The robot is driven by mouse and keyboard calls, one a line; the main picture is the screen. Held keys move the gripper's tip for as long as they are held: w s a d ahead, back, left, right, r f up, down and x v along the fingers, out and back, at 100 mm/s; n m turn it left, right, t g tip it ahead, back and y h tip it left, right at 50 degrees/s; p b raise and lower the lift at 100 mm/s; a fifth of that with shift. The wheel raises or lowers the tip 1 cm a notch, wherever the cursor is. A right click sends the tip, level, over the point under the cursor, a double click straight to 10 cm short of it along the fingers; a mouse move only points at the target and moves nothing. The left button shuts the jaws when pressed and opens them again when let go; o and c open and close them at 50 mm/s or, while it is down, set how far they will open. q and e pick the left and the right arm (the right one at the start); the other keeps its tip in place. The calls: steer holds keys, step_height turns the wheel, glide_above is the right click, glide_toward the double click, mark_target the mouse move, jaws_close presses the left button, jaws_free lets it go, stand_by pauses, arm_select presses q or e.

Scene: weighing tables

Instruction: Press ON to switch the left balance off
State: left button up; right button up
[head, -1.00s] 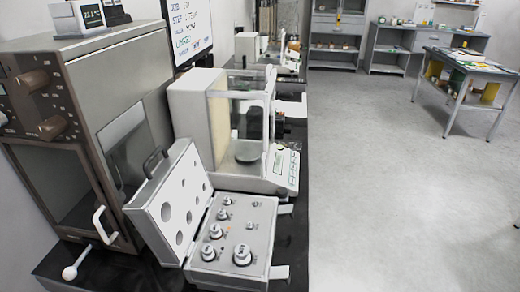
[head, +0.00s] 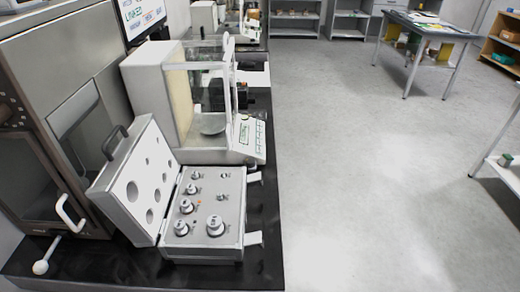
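A white analytical balance (head: 150,100) with a glass draft shield stands on the black bench, behind an open weight case. Its round pan (head: 211,124) shows through the glass. Its slanted control panel (head: 250,138), with a green-tinted display and keys, faces right. The ON key and the display reading are too small to make out. Another balance (head: 205,18) stands further back on the same bench. Neither of my grippers is in the head view.
The open weight case (head: 207,246) holds several metal weights in front of the balance. An oven-like cabinet (head: 30,125) with a white handle stands at left. The black bench (head: 268,225) ends at a right edge, with open grey floor (head: 370,170) beyond. A table (head: 425,25) stands far right.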

arm_select(q)
jaws_close()
stand_by(1.1)
